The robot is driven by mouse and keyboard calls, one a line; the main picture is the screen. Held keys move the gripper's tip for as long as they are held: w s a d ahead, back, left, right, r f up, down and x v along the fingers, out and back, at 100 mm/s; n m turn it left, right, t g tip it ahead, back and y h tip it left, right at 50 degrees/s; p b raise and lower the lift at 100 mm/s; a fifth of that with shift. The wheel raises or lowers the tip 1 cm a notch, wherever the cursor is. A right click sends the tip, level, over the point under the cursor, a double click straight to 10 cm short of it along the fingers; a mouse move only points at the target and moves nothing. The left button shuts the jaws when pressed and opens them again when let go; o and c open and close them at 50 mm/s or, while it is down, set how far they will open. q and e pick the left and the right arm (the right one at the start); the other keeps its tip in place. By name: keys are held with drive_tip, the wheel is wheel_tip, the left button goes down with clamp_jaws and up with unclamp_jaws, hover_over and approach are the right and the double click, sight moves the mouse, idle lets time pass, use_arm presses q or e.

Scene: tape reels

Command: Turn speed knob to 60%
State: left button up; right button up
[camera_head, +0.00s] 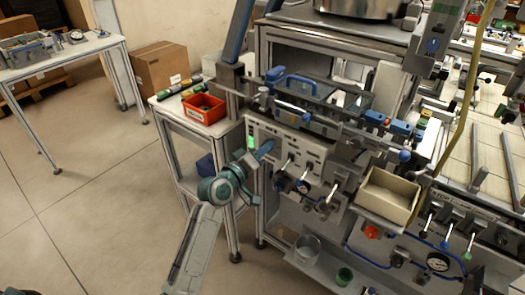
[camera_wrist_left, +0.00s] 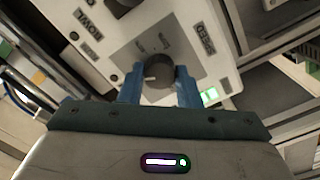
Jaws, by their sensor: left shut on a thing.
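In the left wrist view a dark round knob (camera_wrist_left: 158,71) with a light mark on its rim sits on a grey square of a white control panel (camera_wrist_left: 107,47). My left gripper (camera_wrist_left: 159,85) has its blue fingers on either side of the knob and is shut on it. In the head view my left gripper (camera_head: 266,148) reaches the left part of the white panel (camera_head: 308,162), and the knob is hidden there. The percentage scale is too small to read. My right gripper is in neither view.
A lit green display (camera_head: 250,142) sits beside the gripper on the panel and also shows in the left wrist view (camera_wrist_left: 209,96). A red bin (camera_head: 204,109) stands left on a side table. Floor at left is clear.

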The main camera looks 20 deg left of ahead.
use_arm(q)
drive_tip(key=o, duration=1)
drive_tip(key=shift+c, duration=0.2)
drive_tip(key=b+v, duration=0.1)
drive_tip(key=v, duration=0.9)
drive_tip(key=shift+s, duration=0.4)
drive_tip(key=shift+a, duration=0.15)
